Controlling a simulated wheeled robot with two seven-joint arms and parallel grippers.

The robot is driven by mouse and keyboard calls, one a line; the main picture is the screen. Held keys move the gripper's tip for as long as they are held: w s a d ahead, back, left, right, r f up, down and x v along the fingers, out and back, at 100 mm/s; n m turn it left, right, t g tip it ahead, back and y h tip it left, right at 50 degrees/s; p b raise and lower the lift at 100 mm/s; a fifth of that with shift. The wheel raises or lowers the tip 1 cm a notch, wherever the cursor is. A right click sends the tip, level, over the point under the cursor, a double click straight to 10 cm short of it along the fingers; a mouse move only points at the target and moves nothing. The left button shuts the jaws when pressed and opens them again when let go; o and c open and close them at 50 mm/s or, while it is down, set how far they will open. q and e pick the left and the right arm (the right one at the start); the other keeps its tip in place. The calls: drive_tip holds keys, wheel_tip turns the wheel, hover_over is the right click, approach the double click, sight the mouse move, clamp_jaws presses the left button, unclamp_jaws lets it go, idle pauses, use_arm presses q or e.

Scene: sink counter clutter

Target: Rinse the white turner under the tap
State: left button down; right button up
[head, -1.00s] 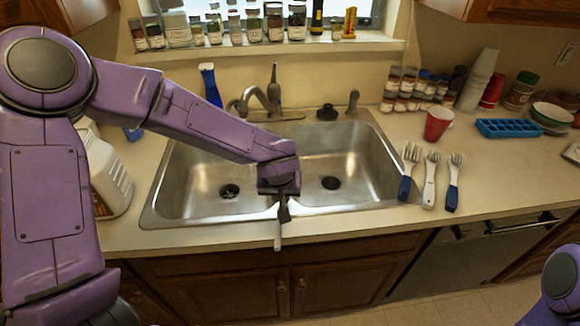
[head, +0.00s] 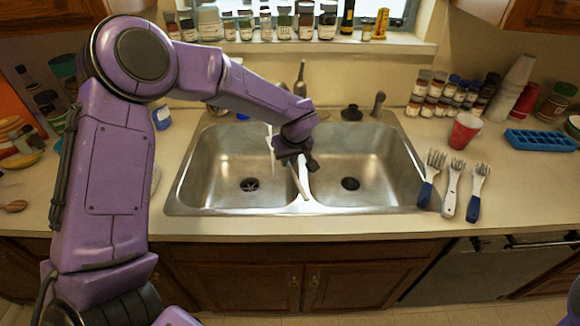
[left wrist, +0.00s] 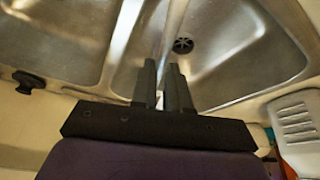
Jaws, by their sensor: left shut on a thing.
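My left gripper (head: 296,158) is over the sink's middle divider, shut on the white turner (head: 303,184). The white handle end points down toward the front of the divider. A thin pale upright shape (head: 269,136) shows behind the gripper; I cannot tell if it is turner or water. The tap's spout is hidden behind my left arm; a tall upright part of the tap (head: 300,78) shows above it. In the left wrist view the fingers (left wrist: 165,88) are close together, with a pale strip beyond them. My right gripper is out of view.
The steel sink (head: 405,180) has two basins, each with a dark drain. Right of it lie three utensils with blue or white handles (head: 450,203). Beyond stand a red cup (head: 465,130), a blue tray (head: 541,140) and spice jars (head: 440,95). Jars line the windowsill.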

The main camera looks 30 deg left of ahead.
use_arm(q)
drive_tip(key=w+a, duration=0.1)
drive_tip(key=w+a+f+b, duration=0.1)
drive_tip(key=shift+w, duration=0.3)
drive_tip(key=shift+w+a+f+p, duration=0.3)
drive_tip(key=shift+w+a+p, duration=0.45)
drive_tip(key=shift+w, duration=0.25)
drive_tip(key=shift+w+a+f+p, duration=0.25)
drive_tip(key=shift+w+a+p, duration=0.45)
drive_tip(key=shift+w, duration=0.25)
drive_tip(key=shift+d, duration=0.1)
drive_tip(key=shift+w+d+r+p, duration=0.1)
drive_tip(key=shift+w+d+p, duration=0.1)
drive_tip(key=shift+p, duration=0.1)
drive_tip(key=shift+w+d, duration=0.15)
drive_tip(key=shift+d, duration=0.05)
drive_tip(key=shift+a, duration=0.1)
